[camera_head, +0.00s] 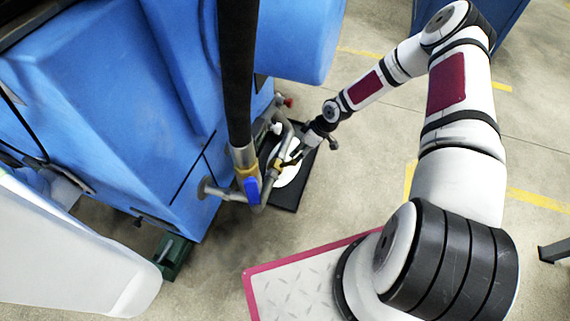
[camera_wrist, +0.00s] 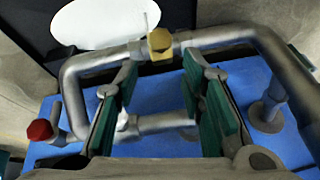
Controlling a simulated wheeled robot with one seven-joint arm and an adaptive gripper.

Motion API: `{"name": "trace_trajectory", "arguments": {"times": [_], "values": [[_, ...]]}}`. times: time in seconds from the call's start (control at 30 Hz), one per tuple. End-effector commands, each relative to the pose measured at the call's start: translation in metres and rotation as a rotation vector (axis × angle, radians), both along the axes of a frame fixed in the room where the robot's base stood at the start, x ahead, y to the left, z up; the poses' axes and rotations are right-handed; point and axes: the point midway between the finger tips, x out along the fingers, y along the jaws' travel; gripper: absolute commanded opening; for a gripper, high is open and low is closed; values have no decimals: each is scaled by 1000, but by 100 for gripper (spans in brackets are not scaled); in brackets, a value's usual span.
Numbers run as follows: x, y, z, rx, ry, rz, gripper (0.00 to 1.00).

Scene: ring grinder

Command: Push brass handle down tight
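A brass-coloured piece (camera_wrist: 160,44) sits on a grey pipe (camera_wrist: 92,68) in the wrist view, just beyond and between my fingertips. My gripper (camera_wrist: 159,64) is open, with its green-padded fingers apart and nothing held between them. I cannot tell whether a fingertip touches the pipe. In the head view my gripper (camera_head: 289,161) reaches down to the pipework beside the blue machine. The brass piece (camera_head: 278,165) is small there and partly hidden by the gripper. I cannot tell how far down it is turned.
The blue machine (camera_head: 190,100) stands left of the pipework. A red knob (camera_wrist: 40,130) is at the left of the wrist view. A white disc (camera_head: 287,175) lies on a black tray (camera_head: 303,182). Open floor is to the right.

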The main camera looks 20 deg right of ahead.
Motion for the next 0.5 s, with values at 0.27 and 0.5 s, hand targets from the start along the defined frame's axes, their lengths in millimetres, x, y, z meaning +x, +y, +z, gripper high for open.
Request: {"name": "trace_trajectory", "arguments": {"times": [0.27,0.5], "values": [[9,21,-55,0,1,2,36],[16,35,-89,0,1,1,36]]}}
